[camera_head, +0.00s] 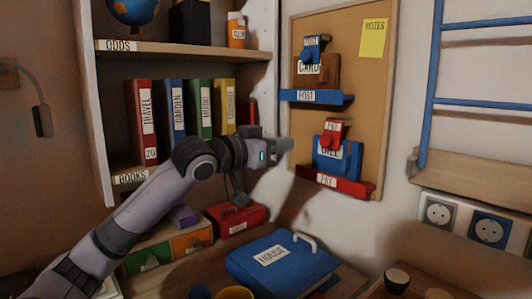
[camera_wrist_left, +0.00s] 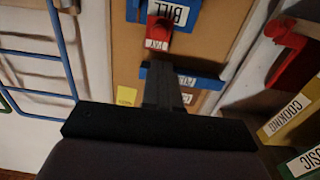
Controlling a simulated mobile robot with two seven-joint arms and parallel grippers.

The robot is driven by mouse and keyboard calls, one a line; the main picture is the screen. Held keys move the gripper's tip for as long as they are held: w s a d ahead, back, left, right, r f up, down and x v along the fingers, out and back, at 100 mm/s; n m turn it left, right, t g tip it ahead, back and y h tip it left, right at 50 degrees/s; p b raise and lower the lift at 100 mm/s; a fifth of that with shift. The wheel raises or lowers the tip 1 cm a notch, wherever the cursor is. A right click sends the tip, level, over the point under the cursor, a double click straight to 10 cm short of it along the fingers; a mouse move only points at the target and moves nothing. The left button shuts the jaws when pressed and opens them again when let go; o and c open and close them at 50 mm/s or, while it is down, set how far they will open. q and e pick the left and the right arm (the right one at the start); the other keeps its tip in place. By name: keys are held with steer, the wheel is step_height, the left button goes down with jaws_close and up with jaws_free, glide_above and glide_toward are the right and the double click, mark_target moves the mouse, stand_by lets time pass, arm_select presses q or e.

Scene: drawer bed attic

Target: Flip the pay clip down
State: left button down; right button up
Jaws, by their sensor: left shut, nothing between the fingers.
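The red pay clip (camera_head: 333,132), labelled PAY, sits on the cork board above a blue piece labelled BILL (camera_head: 327,165). Its labelled part stands up. In the left wrist view, turned about upside down, the clip (camera_wrist_left: 158,36) shows just beyond my fingertips. My left gripper (camera_head: 287,145) is shut and empty, a little left of the clip in the head view. I cannot tell if it touches anything. A red ledge labelled PAY (camera_head: 350,187) is below the blue piece. My right gripper is in neither view.
A bookshelf with binders (camera_head: 171,108) stands left. A blue box labelled HOUSE (camera_head: 282,262) and a red box (camera_head: 236,218) are below. A blue ladder (camera_head: 480,105) is right.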

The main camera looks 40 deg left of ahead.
arm_select(q)
steer(key=shift+s+a+b, duration=0.15)
steer(key=shift+s+b, duration=0.45)
steer(key=shift+s, duration=1.2)
